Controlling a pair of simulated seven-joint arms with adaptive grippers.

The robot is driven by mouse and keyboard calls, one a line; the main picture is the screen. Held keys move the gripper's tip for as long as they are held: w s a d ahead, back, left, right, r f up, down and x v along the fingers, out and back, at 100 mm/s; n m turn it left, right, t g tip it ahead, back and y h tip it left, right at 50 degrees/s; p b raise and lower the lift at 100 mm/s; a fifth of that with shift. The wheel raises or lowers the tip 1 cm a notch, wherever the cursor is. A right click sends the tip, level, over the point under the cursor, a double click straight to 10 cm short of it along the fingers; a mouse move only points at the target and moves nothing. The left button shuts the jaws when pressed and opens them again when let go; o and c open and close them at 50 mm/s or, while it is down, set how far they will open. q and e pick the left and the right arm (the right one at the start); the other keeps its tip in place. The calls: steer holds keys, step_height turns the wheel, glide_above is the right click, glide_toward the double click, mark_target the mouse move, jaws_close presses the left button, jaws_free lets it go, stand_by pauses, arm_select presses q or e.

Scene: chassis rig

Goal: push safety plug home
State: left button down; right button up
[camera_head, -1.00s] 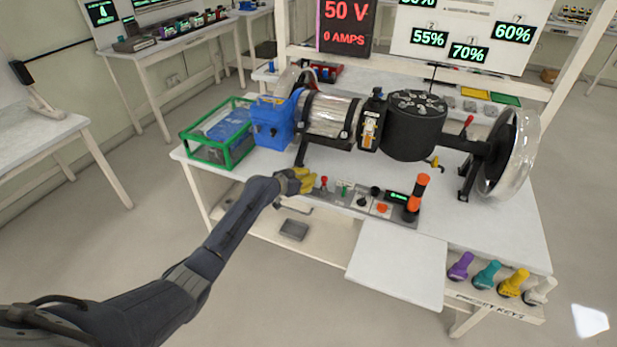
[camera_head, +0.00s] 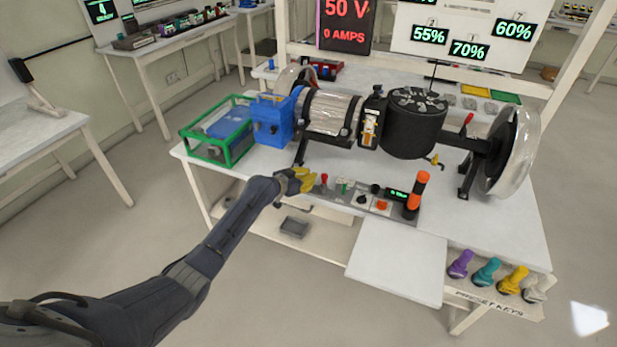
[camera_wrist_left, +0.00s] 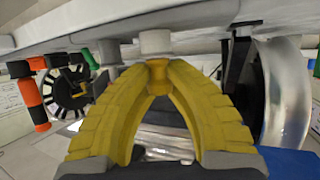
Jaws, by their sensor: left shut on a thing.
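My left gripper (camera_head: 301,180) has yellow ribbed fingers and is at the left end of the grey control panel on the bench. In the left wrist view its fingertips (camera_wrist_left: 158,68) come together on a small yellow-orange piece, seemingly the safety plug (camera_wrist_left: 158,76). A pale round collar (camera_wrist_left: 157,43) stands directly beyond the tips, against the panel surface. The fingers hide most of the piece, so I cannot tell how deep it sits. In the head view the gripper covers this spot. My right gripper is not in view.
Right of the gripper stand a red knob (camera_head: 324,180), a green lever (camera_head: 343,186) and an orange-black handle (camera_head: 416,194). Behind is the motor rig with a black drum (camera_head: 414,128). A green-framed box (camera_head: 217,134) is at the left.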

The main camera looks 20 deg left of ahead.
arm_select(q)
steer(key=shift+s+f, duration=0.1)
steer(key=shift+f, duration=0.05)
steer(key=c, duration=1.3)
jaws_free()
steer(key=shift+c, duration=0.2)
